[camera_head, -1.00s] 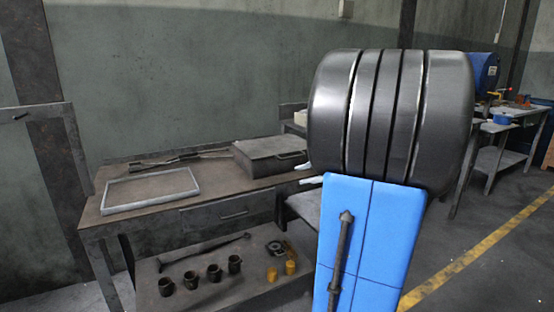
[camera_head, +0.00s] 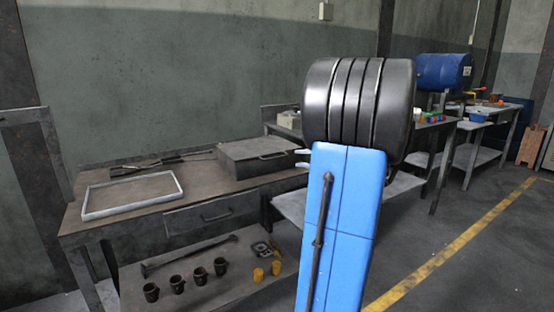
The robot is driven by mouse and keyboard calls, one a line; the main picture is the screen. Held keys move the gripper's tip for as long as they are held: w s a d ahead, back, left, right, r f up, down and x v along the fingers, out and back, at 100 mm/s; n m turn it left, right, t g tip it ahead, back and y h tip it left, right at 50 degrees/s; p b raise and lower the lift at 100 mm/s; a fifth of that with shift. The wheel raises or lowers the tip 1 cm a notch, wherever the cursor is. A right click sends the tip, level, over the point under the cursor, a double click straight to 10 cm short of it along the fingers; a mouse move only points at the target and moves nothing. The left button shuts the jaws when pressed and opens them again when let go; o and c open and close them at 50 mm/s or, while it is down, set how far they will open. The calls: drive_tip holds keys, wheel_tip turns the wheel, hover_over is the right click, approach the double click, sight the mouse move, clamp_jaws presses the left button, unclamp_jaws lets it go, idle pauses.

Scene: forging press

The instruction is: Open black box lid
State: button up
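The black box (camera_head: 250,158) is a dark, low box with a handle on its front. It stands at the right end of the workbench, and its lid (camera_head: 255,147) looks shut. My gripper (camera_head: 303,158) is just right of the box in the picture. Two pale fingertips stick out leftward past my arm, one above the other with a gap between them. They look open and empty. The rest of the gripper is hidden behind my arm. I cannot tell whether the fingertips touch the box.
A pale-rimmed tray (camera_head: 132,193) lies on the workbench (camera_head: 205,193), with long dark tools behind it. The bench has a drawer (camera_head: 212,214). The lower shelf (camera_head: 215,288) holds dark mugs, yellow pieces and a long bar. Other benches stand at the back right. Open floor lies at the right.

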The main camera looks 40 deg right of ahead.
sight(278, 157)
drive_tip(key=x, duration=1.1)
drive_tip(key=shift+w+a, duration=0.15)
drive_tip(key=shift+w, duration=0.2)
clamp_jaws()
drive_tip(key=shift+f, duration=0.1)
idle(0.9)
